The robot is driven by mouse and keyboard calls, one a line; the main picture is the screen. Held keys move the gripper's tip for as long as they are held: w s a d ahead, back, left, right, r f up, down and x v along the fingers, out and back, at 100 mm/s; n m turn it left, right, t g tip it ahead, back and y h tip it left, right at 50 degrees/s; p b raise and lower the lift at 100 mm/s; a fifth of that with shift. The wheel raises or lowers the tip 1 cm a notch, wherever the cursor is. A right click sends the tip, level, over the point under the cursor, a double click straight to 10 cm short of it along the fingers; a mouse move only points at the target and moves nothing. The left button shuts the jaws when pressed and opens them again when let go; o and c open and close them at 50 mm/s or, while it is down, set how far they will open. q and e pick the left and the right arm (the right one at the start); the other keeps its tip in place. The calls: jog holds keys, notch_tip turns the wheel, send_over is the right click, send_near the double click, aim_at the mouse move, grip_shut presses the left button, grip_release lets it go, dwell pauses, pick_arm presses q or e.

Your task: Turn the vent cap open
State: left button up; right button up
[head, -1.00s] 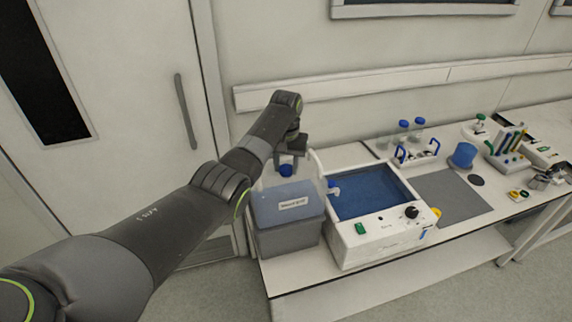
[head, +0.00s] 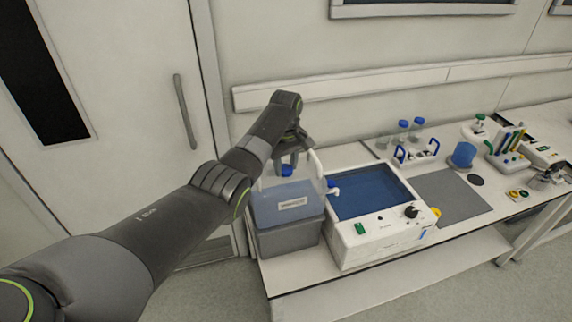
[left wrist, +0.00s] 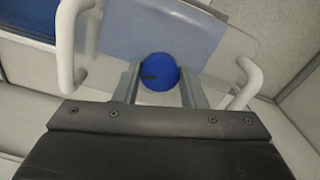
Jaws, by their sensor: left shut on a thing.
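The vent cap is a round blue cap (left wrist: 160,72) with a dark mark on its face, on top of a translucent container (head: 288,205) that stands on a grey block. The cap also shows in the head view (head: 287,170). My left gripper (left wrist: 158,85) reaches down from above and is shut on the cap, one finger on each side of it. It also shows in the head view (head: 287,163). White handles (left wrist: 70,45) rise on both sides of the cap. My right gripper is not in view.
A white water bath (head: 380,245) with blue water stands right beside the container, with a blue-handled tap between them. Bottles, a blue cup (head: 463,155) and a rack are farther right. A grey mat (head: 450,195) is clear. A wall is behind.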

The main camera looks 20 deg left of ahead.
pick_arm(q)
jog(key=shift+w+n, duration=0.1)
jog(key=shift+n, duration=0.2)
dwell(0.4)
jog(key=o, duration=1)
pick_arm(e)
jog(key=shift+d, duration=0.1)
pick_arm(q)
jog(key=shift+r, duration=0.1)
